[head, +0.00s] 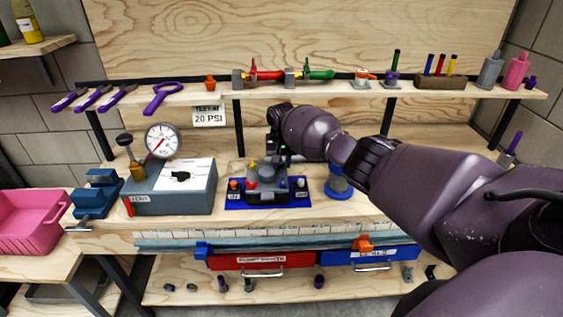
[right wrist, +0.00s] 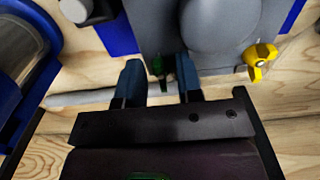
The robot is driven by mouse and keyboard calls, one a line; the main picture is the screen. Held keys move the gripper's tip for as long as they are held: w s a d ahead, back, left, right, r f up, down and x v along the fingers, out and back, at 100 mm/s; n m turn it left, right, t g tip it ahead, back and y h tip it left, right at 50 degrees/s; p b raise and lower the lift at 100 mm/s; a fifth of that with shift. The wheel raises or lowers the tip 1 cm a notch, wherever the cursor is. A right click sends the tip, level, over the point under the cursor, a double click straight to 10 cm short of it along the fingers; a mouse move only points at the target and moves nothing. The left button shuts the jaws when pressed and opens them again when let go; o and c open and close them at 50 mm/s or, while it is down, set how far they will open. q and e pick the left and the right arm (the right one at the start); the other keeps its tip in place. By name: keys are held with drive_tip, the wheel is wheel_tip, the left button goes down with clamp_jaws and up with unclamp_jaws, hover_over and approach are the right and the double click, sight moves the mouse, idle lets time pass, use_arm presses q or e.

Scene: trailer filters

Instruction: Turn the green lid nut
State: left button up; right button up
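A small dark green piece, likely the green lid nut (right wrist: 158,66), shows in the right wrist view at the edge of a grey housing (right wrist: 160,25) with a rounded lid. My right gripper (right wrist: 160,82) is open, its two blue-tipped fingers on either side of the green piece with gaps visible; I cannot tell whether it touches. In the head view my right gripper (head: 279,152) is over the back of the grey housing (head: 267,186) on its blue base (head: 240,205), and hides part of it. A yellow wing nut (right wrist: 260,57) sits on the housing's right side. My left gripper is not in view.
A grey box (head: 175,195) with a gauge (head: 160,141) stands left of the housing, and a blue cylindrical thing (head: 338,187) stands close on its right. A shelf (head: 220,95) with tools runs behind. A pink basket (head: 30,222) is at far left.

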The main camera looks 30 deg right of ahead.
drive_tip(key=shift+r, duration=0.1)
wheel_tip(320, 180, up, 11)
drive_tip(key=p, duration=0.2)
drive_tip(key=shift+f, duration=0.2)
idle(0.3)
drive_tip(key=shift+f, duration=0.1)
